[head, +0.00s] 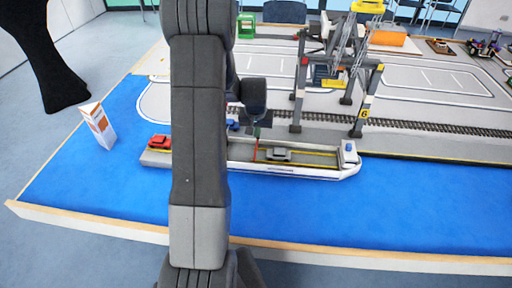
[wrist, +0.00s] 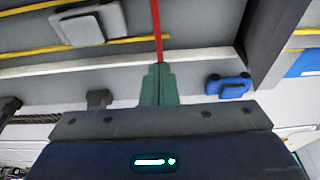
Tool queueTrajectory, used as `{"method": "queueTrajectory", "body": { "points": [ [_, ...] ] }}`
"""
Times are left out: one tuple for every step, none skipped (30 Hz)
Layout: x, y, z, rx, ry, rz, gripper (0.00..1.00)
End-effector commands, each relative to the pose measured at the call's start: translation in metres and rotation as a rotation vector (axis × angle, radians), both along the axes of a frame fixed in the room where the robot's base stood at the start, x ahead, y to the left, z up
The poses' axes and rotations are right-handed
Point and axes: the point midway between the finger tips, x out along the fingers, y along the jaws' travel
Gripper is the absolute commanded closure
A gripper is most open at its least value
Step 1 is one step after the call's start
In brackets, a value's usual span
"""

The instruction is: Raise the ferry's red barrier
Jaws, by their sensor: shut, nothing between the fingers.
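The ferry (head: 310,168) is a long white and grey boat on the blue water, with cars on its deck. Its thin red barrier (head: 256,153) shows beside my arm as a line across the deck. In the wrist view the red barrier (wrist: 157,30) runs from the top edge down to my fingertips. I cannot tell whether they touch. My gripper (head: 257,132) is over the ferry's far side. In the wrist view my gripper (wrist: 158,72) has its green fingers together, holding nothing. My arm hides part of the ferry in the head view.
A grey car (head: 279,154) is right of the barrier and a red car (head: 160,142) is at the left end. A blue car (wrist: 228,86) is near my fingers, off the deck. A gantry crane (head: 370,90) stands on the quay to the right. Open blue water lies in front.

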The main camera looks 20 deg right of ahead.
Motion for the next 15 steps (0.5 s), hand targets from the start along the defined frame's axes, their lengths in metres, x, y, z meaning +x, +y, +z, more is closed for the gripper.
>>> {"method": "queueTrajectory", "body": {
  "points": [
    [0.003, -0.002, 0.0, -0.001, -0.001, 0.0, 1.0],
    [0.004, -0.002, 0.0, 0.0, 0.0, 0.0, 1.0],
    [0.005, -0.003, 0.0, 0.0, 0.0, 0.0, 1.0],
    [0.007, -0.004, 0.0, 0.0, 0.0, 0.0, 1.0],
    [0.008, -0.005, 0.0, 0.0, 0.0, 0.0, 1.0],
    [0.01, -0.006, 0.0, -0.001, -0.001, 0.0, 1.0],
    [0.011, -0.007, 0.0, -0.001, -0.001, 0.0, 1.0],
    [0.012, -0.008, 0.0, -0.001, -0.001, 0.0, 1.0],
    [0.014, -0.009, 0.0, 0.0, 0.0, 0.0, 1.0],
    [0.015, -0.009, 0.0, 0.0, 0.0, 0.0, 1.0],
    [0.017, -0.01, 0.0, 0.0, 0.0, 0.0, 1.0],
    [0.018, -0.011, 0.0, -0.001, -0.001, 0.0, 1.0],
    [0.02, -0.012, 0.0, -0.001, -0.001, 0.0, 1.0],
    [0.021, -0.013, 0.0, 0.0, 0.0, 0.0, 1.0],
    [0.023, -0.014, 0.0, 0.0, 0.0, 0.0, 1.0]
  ]
}}
